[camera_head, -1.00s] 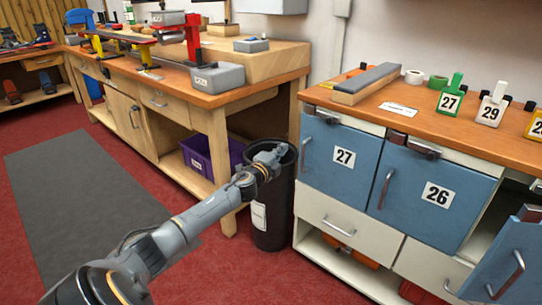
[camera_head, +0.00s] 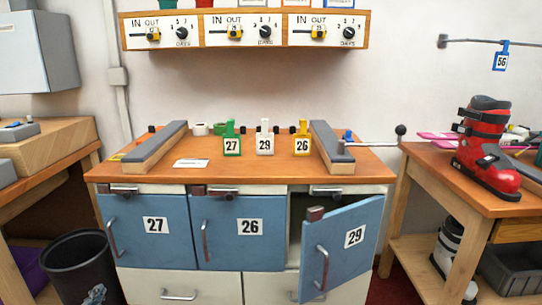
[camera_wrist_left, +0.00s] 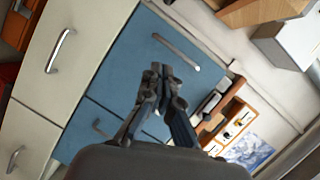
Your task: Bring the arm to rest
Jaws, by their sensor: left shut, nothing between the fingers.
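My left gripper (camera_wrist_left: 163,78) is shut and empty in the left wrist view, its two fingertips close together. Blue door fronts (camera_wrist_left: 128,62) and a metal handle (camera_wrist_left: 177,52) lie beyond it. In the head view only a grey piece of my left gripper (camera_head: 96,294) shows at the bottom left edge, in front of the black bin (camera_head: 72,262) and cabinet. The rest of that arm is out of the picture. My right gripper is in neither view.
The cabinet's doors 27 (camera_head: 150,232) and 26 (camera_head: 238,232) are shut; door 29 (camera_head: 345,245) stands ajar, swung outward. Number tags stand on the wooden top (camera_head: 235,176). A red ski boot (camera_head: 487,150) stands on the right bench. A dial panel (camera_head: 245,45) hangs above.

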